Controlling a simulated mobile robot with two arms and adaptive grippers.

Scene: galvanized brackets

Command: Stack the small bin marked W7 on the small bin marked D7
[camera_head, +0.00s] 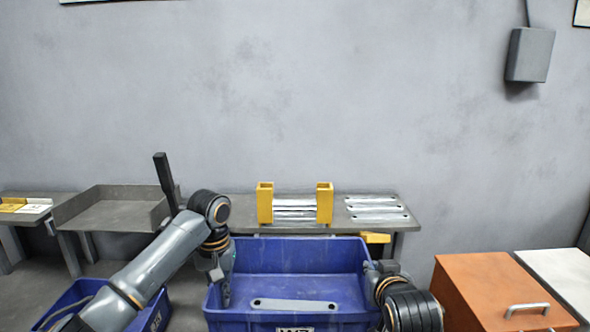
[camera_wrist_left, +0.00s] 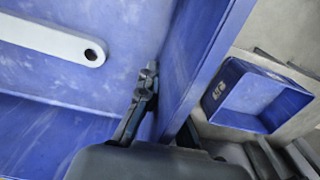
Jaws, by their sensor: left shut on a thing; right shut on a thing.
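A blue bin (camera_head: 300,258) is in the middle of the head view; the label on its front (camera_head: 295,329) is cut by the frame edge and seems to read W7. A flat galvanized bracket (camera_head: 293,305) lies in it. My left gripper (camera_head: 222,284) is shut on its left wall, also seen in the left wrist view (camera_wrist_left: 143,100). My right gripper (camera_head: 374,272) is shut on its right wall, its fingers partly hidden. Another blue bin (camera_head: 75,296) stands lower, at the left, partly behind my left arm; its label (camera_head: 155,321) is too small to read surely.
A grey bench behind holds a yellow-ended rack (camera_head: 265,203) of metal bars and loose flat brackets (camera_head: 376,208). A grey open tray (camera_head: 110,212) is on the left. An orange cabinet (camera_head: 490,285) and a white-topped one (camera_head: 560,275) stand at the right.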

